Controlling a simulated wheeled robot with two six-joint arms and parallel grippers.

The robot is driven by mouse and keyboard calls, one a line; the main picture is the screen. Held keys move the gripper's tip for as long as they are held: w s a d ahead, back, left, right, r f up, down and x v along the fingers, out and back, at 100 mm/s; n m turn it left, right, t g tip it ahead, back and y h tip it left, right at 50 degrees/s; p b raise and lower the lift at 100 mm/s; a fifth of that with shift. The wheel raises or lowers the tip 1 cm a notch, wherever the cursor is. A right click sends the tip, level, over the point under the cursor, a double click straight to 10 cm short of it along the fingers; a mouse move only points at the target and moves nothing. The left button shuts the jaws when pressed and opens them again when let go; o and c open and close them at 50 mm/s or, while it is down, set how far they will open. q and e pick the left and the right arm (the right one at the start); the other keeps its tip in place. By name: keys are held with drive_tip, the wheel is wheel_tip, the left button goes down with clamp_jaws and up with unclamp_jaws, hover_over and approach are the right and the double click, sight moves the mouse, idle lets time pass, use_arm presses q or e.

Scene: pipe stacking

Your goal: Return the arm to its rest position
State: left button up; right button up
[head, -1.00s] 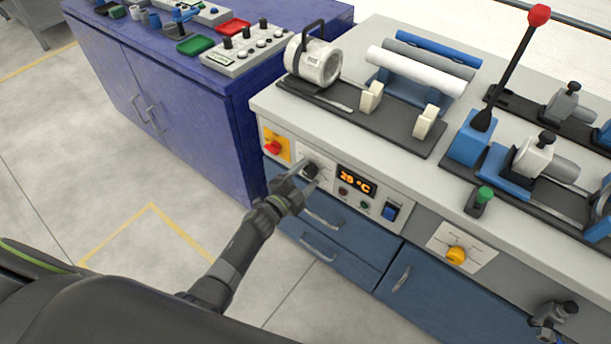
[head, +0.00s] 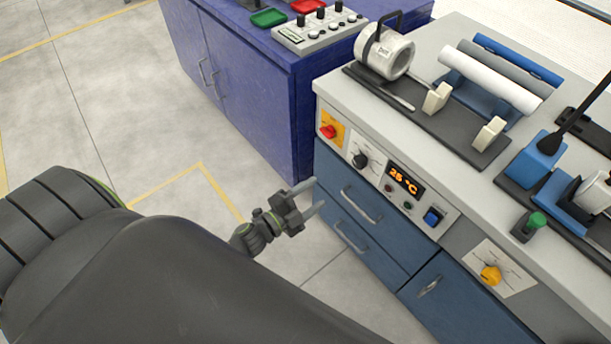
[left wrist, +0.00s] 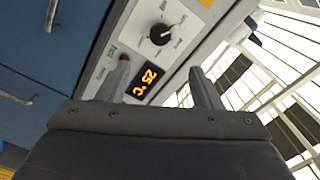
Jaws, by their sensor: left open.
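My left gripper (head: 309,200) is open and empty in the head view, in the air in front of the blue drawers (head: 362,205), apart from the bench. In the left wrist view its two fingers (left wrist: 160,85) stand wide apart with nothing between them. Beyond them are the black dial (left wrist: 160,34) and the lit display (left wrist: 147,79). In the head view the dial (head: 360,160) sits left of the display (head: 404,179), which reads 25 °C. My right gripper is not in view.
The bench top (head: 430,60) carries a heater drum (head: 390,55), several pipes (head: 490,80) and clamps. A red switch (head: 328,131) and an orange knob (head: 490,276) are on its front. A purple cabinet (head: 250,85) stands to the left. Open floor (head: 100,120) lies left of the gripper.

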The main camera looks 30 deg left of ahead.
use_arm(q)
drive_tip(key=shift+v, duration=1)
drive_tip(key=s+a+f+n+g+y+p, duration=0.1)
drive_tip(key=s+a+f+n+g+y, duration=0.35)
drive_tip(key=f, duration=0.55)
drive_tip(key=s+a+f+n+g+y+p, duration=0.25)
drive_tip(key=s+f+n, duration=0.35)
drive_tip(key=s+f, duration=0.3)
drive_tip(key=s+f+n+g, duration=0.3)
drive_tip(key=s+f+g, duration=0.1)
drive_tip(key=s, duration=0.7)
drive_tip(key=s+f+n+g, duration=0.3)
drive_tip(key=s+f, duration=0.4)
drive_tip(key=s, duration=0.3)
drive_tip(key=shift+s+g+p, duration=0.3)
drive_tip(key=shift+s+g, duration=0.1)
drive_tip(key=shift+g, duration=0.5)
